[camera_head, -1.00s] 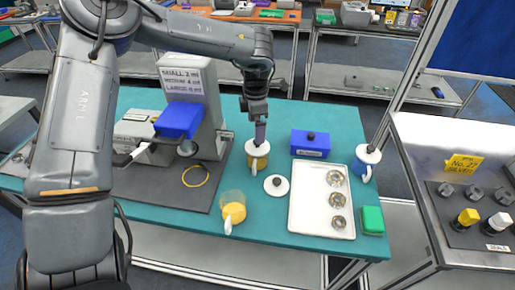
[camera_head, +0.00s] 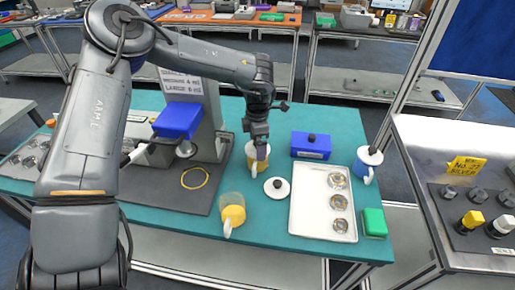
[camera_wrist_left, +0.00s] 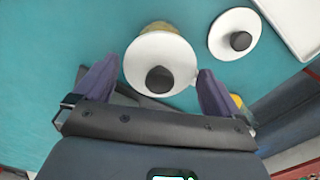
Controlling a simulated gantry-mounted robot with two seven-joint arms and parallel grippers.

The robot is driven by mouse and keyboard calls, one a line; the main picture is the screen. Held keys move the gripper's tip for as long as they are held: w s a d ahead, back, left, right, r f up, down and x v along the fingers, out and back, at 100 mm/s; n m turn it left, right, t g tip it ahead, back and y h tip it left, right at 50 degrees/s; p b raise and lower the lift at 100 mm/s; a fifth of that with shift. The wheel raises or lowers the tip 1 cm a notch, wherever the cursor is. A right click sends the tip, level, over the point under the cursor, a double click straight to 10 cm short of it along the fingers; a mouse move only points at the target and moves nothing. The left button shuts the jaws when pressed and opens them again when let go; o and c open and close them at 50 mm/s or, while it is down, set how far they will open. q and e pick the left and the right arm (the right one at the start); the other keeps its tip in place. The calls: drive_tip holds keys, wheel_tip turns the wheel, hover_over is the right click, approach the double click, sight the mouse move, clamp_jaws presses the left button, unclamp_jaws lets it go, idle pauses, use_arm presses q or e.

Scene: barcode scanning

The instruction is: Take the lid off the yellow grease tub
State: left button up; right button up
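The yellow grease tub (camera_head: 252,161) stands on the teal table, partly hidden by my left gripper (camera_head: 258,146). Its round white lid (camera_wrist_left: 150,48) with a black knob (camera_wrist_left: 160,79) is on it in the left wrist view. The left gripper's two dark fingers are spread on either side of the knob, apart from it, with nothing held between them. A sliver of the tub's yellowish body shows past the lid's upper edge. My right gripper is in neither view.
Another white lid (camera_head: 271,193) with a black knob lies on the table beside the tub. A yellow-filled jug (camera_head: 233,214), a white tray with metal rings (camera_head: 309,222), a blue box (camera_head: 311,153), a green block (camera_head: 374,222) and a lidded blue tub (camera_head: 367,173) stand nearby.

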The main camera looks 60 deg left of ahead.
use_arm(q)
drive_tip(key=c, duration=0.7)
drive_tip(key=shift+o, duration=0.2)
drive_tip(key=shift+r, duration=0.1)
